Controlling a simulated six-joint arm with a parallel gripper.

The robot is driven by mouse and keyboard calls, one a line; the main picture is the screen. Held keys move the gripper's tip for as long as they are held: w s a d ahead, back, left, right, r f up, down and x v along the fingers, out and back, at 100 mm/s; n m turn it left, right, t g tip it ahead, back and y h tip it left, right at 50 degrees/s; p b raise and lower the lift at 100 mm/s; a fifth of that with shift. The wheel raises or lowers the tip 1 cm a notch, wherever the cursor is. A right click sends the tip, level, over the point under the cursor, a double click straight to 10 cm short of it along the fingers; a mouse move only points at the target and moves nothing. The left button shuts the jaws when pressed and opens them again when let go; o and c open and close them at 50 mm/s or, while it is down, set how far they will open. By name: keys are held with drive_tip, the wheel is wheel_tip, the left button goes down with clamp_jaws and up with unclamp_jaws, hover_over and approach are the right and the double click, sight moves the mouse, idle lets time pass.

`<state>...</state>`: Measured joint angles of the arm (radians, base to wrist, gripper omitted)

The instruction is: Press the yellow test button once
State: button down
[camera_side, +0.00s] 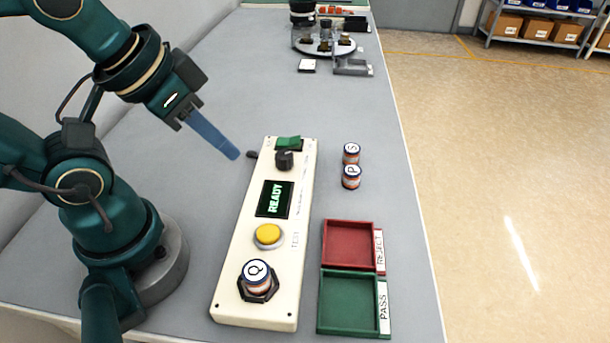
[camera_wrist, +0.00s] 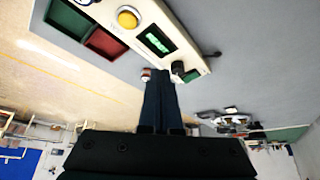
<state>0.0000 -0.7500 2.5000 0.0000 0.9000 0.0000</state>
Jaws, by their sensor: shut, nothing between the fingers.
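The yellow test button (camera_side: 269,234) sits in a round collar on the cream test panel (camera_side: 231,262), between the lit READY display (camera_side: 274,199) and a jar marked Q (camera_side: 257,276) standing in a socket. The button also shows at the top of the wrist view (camera_wrist: 128,18). My gripper (camera_side: 233,154) is shut and empty, its blue fingers pointing down and right. It is above the table, left of the panel's far end and apart from the button. In the wrist view the fingertips (camera_wrist: 160,76) lie below the panel.
Jars marked S (camera_side: 351,153) and P (camera_side: 351,177) stand right of the panel. A red REJECT tray (camera_side: 326,243) and a green PASS tray (camera_side: 322,302) lie nearer. The panel also has a dark knob (camera_side: 285,160) and green switch (camera_side: 288,142).

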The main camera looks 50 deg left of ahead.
idle(0.7)
drive_tip(key=s+a+r+m+g+y, duration=0.1)
drive_tip(key=s+a+r+g+y, duration=0.1)
drive_tip(key=g, duration=0.1)
drive_tip(key=m+g+y, duration=0.2)
drive_tip(key=m+y, duration=0.5)
drive_tip(key=m, duration=0.2)
hover_over(274, 237)
wheel_tip(274, 237, down, 2)
drive_tip(key=shift+f, duration=0.1)
drive_tip(key=shift+f, duration=4.45)
